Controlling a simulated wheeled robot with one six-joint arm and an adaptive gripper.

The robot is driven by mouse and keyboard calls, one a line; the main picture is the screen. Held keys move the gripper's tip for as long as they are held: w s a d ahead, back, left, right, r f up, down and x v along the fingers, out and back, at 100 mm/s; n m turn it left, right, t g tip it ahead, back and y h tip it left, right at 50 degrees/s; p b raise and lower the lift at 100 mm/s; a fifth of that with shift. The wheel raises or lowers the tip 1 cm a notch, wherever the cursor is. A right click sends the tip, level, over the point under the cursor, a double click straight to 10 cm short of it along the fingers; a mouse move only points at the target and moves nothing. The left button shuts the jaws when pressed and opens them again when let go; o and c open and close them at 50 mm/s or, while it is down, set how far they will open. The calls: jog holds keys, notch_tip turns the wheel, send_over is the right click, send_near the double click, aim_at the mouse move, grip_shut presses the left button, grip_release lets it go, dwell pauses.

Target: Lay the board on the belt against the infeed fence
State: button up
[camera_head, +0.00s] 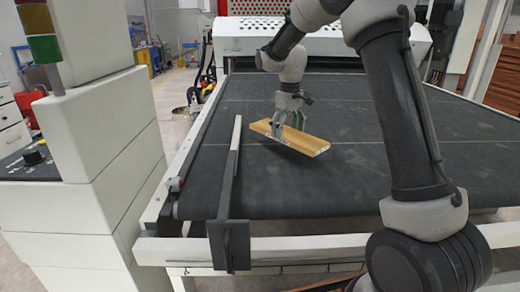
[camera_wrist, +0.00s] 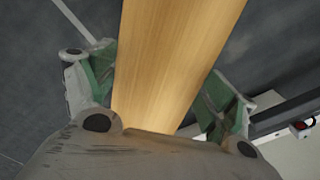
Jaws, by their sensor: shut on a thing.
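The board (camera_head: 304,141) is a light wooden plank over the dark belt (camera_head: 330,180), lying roughly flat and angled to the fence. I cannot tell whether it touches the belt. My gripper (camera_head: 287,128) is shut on the board near its left part. In the wrist view the board (camera_wrist: 178,60) runs between the two green finger pads of my gripper (camera_wrist: 160,92). The infeed fence (camera_head: 232,165) is a narrow bar with a light top edge, left of the board. A gap of bare belt lies between the board and the fence.
A white machine housing (camera_head: 290,38) with a perforated panel spans the belt's far end. A white cabinet with a signal light (camera_head: 42,30) stands at the left. More boards (camera_head: 485,60) are at the far right. The belt around the board is clear.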

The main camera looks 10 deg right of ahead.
aim_at(264, 148)
jog(key=w+a+n, duration=0.1)
jog(key=n, duration=0.2)
jog(key=a+r+n, duration=0.1)
jog(key=n, duration=0.2)
jog(key=w+a+n, duration=0.1)
jog(key=n, duration=0.2)
jog(key=shift+w+a+r, duration=0.1)
jog(key=shift+w+r, duration=0.1)
jog(key=shift+w, duration=0.1)
jog(key=n, duration=0.3)
jog(key=w+a+r+n, duration=0.1)
jog(key=n, duration=0.2)
jog(key=a+n, duration=0.1)
jog(key=n, duration=0.2)
jog(key=shift+w+r, duration=0.15)
jog(key=shift+w, duration=0.1)
jog(key=n, duration=0.3)
jog(key=a+n, duration=0.1)
jog(key=n, duration=0.1)
jog(key=shift+w+r, duration=0.35)
jog(key=shift+w, duration=0.05)
jog(key=n, duration=0.3)
jog(key=a+n, duration=0.1)
jog(key=shift+w+r, duration=0.25)
jog(key=shift+r, duration=0.05)
jog(key=shift+f+n, duration=0.35)
jog(key=shift+n, duration=0.15)
notch_tip(264, 148, down, 9)
jog(key=shift+f, duration=0.1)
jog(key=shift+f, duration=0.15)
